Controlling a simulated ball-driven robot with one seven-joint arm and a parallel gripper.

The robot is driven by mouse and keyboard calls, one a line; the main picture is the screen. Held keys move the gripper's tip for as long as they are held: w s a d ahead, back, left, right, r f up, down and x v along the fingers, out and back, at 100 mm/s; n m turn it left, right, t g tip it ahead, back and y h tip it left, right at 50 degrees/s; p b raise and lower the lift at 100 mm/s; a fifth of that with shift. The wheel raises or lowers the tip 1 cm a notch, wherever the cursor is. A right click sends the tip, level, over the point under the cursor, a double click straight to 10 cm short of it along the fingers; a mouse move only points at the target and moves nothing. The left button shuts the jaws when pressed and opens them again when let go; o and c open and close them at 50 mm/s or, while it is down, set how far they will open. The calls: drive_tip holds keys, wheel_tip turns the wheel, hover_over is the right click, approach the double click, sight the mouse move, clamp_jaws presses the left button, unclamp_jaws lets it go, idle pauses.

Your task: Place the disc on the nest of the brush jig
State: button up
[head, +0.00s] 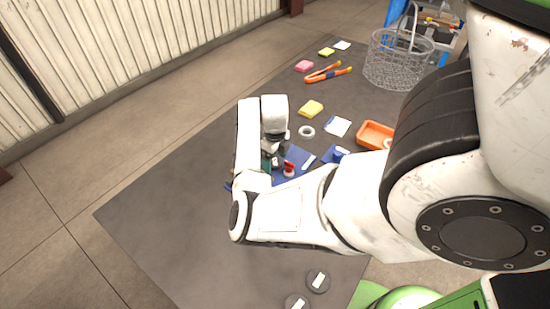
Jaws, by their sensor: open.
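My gripper (274,148) points down over the middle of the dark mat, at the far end of my white arm. Its jaws are open, but the fingers are small and partly hidden. Under and beside it lies a blue plate (299,153) with a small red part (289,168) and a white strip; it may be the brush jig. My arm hides part of it, and I cannot make out the nest. Two dark grey discs with white bars lie near the mat's front edge, one disc (318,280) behind the other disc (297,302). I cannot tell which disc is meant.
A white ring (306,131), yellow block (311,108), white-and-blue pad (338,126) and orange tray (375,135) lie behind my gripper. Orange-handled tongs (328,73) and a wire basket (397,60) are farther back. The mat's left side (160,215) is clear.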

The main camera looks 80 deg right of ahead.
sight(275, 162)
drive_tip(key=shift+r, duration=0.1)
